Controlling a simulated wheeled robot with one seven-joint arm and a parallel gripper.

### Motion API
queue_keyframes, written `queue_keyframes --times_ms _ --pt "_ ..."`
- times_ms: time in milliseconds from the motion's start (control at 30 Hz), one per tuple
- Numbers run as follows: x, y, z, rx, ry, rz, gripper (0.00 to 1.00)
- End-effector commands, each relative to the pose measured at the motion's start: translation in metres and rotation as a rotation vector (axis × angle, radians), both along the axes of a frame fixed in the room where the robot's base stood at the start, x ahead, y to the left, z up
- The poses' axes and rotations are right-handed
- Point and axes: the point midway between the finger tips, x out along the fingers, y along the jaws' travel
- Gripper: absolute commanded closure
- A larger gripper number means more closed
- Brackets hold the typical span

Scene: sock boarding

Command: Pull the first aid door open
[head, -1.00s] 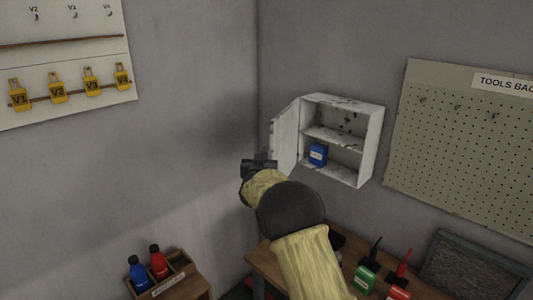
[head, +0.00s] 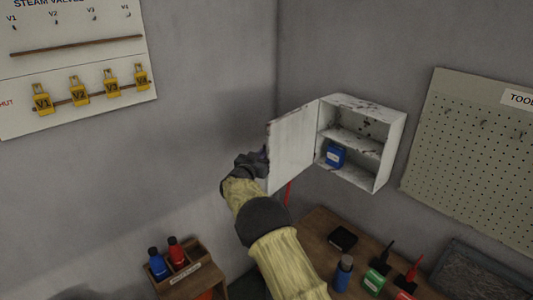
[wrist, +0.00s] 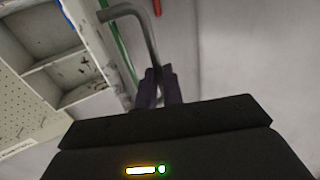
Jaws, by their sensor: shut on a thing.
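The white, worn first aid cabinet (head: 388,150) hangs on the right wall near the corner. Its door (head: 293,146) stands swung out to the left, so the shelves inside show. My gripper (head: 259,160) is at the door's free edge. In the wrist view, my gripper (wrist: 159,88) has its dark fingers shut on a bent grey metal handle (wrist: 146,30). The door (wrist: 92,35) shows there edge-on beside the handle. In the head view the handle is hidden by my gripper.
A blue box (head: 334,156) sits inside the cabinet. Below is a wooden table (head: 312,240) with a dark bottle (head: 343,272) and green and red containers. A wooden caddy (head: 195,280) with blue and red bottles stands at lower left. A pegboard (head: 470,150) hangs at right.

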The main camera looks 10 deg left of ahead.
Motion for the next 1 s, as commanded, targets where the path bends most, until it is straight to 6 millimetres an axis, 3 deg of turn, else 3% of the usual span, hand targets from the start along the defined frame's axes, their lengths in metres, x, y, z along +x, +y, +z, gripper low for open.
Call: queue_keyframes --times_ms 233,267,300,367,767,1000 --pt "0.000 0.000 0.001 -0.001 -0.003 -0.001 1.00" --pt "0.000 0.000 0.001 -0.001 -0.003 -0.001 0.85" --pt "0.000 0.000 0.001 -0.001 -0.003 -0.001 0.78" --pt "0.000 0.000 0.001 -0.001 -0.003 -0.001 0.70" --pt "-0.003 -0.001 0.000 -0.001 -0.001 -0.002 0.70" --pt "-0.025 0.007 -0.002 0.000 -0.001 0.000 0.70"
